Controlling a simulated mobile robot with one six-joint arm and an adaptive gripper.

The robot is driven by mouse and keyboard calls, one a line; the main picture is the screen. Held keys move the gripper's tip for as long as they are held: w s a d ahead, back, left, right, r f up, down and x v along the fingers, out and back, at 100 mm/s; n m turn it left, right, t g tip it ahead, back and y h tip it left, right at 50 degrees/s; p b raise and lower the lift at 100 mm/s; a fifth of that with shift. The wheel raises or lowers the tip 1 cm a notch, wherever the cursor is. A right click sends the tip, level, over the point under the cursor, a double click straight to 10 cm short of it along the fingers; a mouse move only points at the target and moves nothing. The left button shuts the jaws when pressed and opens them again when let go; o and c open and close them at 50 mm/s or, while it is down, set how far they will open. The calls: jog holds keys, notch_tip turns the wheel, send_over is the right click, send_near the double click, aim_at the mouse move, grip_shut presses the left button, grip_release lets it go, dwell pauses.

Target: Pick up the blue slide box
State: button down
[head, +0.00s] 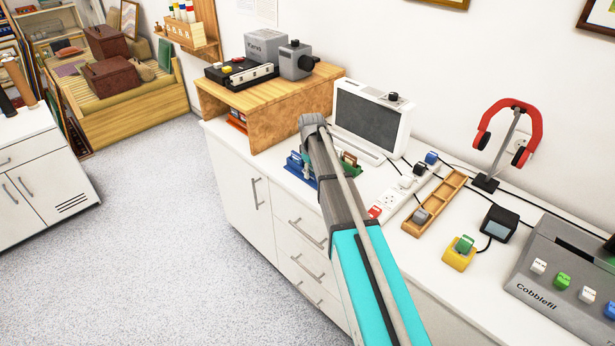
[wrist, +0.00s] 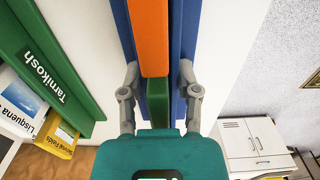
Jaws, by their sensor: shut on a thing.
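The blue slide box (wrist: 185,40) fills the top middle of the wrist view, between the two fingers of my gripper (wrist: 158,75). Its blue shows on both sides of an orange piece (wrist: 150,35) and a green piece (wrist: 158,100). My gripper is shut on the box, with one finger against each blue side. In the head view some blue of the box (head: 297,165) shows left of my arm, over the white counter. My arm hides the rest and the fingertips, so I cannot tell whether the box touches the counter.
A green Tarnikosh item (wrist: 45,70) lies left in the wrist view. On the counter (head: 385,265) are a wooden stand (head: 285,100), a white monitor (head: 372,118), a power strip (head: 390,200), a wooden tray (head: 437,203) and a red headset (head: 508,130). Open floor (head: 150,240) lies left.

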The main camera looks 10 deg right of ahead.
jog(key=shift+r, duration=0.15)
notch_tip(320, 180, up, 3)
jog(key=p, duration=0.3)
jog(key=s+r+p, duration=0.9)
jog(key=s+p, duration=0.1)
jog(key=s, duration=0.4)
jog(key=shift+d+r, duration=0.35)
jog(key=shift+d, duration=0.1)
